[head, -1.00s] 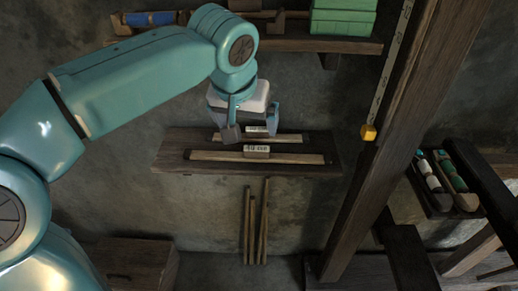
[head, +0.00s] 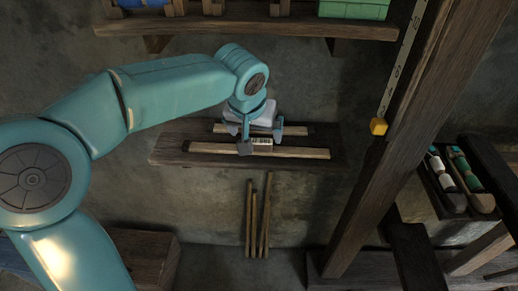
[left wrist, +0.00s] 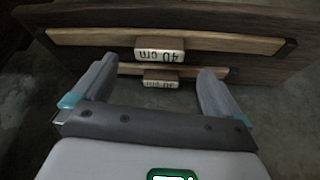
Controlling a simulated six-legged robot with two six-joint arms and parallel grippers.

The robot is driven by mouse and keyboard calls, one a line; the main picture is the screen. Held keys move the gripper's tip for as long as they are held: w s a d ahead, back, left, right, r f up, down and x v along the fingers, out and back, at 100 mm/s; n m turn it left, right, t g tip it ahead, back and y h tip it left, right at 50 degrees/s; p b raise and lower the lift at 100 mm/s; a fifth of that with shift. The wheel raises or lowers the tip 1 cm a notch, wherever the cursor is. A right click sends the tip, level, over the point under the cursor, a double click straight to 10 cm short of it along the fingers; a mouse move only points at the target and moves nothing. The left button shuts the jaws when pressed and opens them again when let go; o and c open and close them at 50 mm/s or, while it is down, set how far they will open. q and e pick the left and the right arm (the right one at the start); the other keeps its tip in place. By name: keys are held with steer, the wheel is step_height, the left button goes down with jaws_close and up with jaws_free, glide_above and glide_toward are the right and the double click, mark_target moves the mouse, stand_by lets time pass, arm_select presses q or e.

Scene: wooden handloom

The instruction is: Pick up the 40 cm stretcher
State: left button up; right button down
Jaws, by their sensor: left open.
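The 40 cm stretcher (head: 300,153) is a pale wooden bar lying along the front of a dark wall shelf, with a small label block (head: 261,142) at its middle. In the left wrist view the 40 cm stretcher (left wrist: 230,44) runs across the top, its label upside down. A shorter stretcher (head: 295,129) lies parallel behind it; its own label shows between the fingers in the left wrist view (left wrist: 162,79). My left gripper (head: 262,134) is open and empty above the shelf, its fingers spread either side of the label area. Contact cannot be told. My right gripper is not in view.
The dark shelf (head: 170,150) has bare ends. Thin sticks (head: 249,215) lean on the wall below. A slanted loom post (head: 385,150) stands right of the shelf, with a bobbin tray (head: 447,200) beyond.

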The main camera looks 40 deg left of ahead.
mark_target(259, 141)
arm_select(q)
steer(key=x, duration=0.5)
steer(key=shift+w, duration=0.1)
steer(key=shift+r, duration=0.15)
steer(key=shift+c, duration=0.7)
steer(key=c, duration=1)
steer(key=shift+d+r, duration=0.1)
